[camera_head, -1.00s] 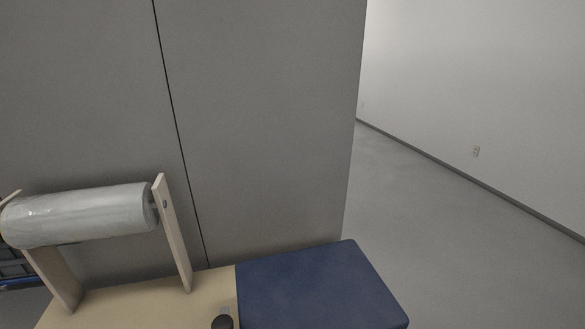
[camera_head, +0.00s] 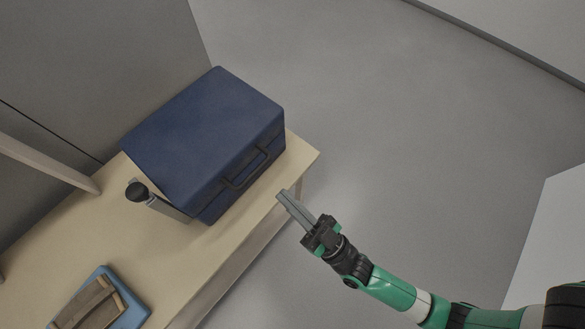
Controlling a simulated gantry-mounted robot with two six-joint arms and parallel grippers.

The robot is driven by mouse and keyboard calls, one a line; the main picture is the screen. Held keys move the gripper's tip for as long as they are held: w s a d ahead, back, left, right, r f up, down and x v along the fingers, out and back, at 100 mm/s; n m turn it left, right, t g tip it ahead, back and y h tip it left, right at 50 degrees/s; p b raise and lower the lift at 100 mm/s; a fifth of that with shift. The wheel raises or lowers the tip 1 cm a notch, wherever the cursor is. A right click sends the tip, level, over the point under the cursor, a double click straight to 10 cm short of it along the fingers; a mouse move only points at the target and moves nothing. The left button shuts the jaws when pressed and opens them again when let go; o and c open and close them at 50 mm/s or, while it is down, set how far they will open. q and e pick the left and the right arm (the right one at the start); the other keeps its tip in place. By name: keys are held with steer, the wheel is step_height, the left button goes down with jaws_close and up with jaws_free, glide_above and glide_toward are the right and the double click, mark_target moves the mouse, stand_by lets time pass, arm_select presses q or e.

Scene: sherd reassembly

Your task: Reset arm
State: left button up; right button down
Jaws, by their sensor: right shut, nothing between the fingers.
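My right gripper (camera_head: 284,198) is at the end of a green and white arm that comes in from the lower right. Its fingers are together with nothing between them. The fingertips show at the front edge of the wooden table (camera_head: 196,258), close to its right end. I cannot tell the height of the fingertips over that edge. My left gripper does not show in this view.
A blue case (camera_head: 205,135) with a dark handle stands on the table's far end. Beside it is a grey tool with a black knob (camera_head: 137,192). A wooden object (camera_head: 92,303) lies on a light blue item (camera_head: 133,306). The grey floor (camera_head: 380,110) on the right is clear.

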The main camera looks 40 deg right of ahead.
steer(key=shift+s+f, duration=0.3)
steer(key=shift+f, duration=0.1)
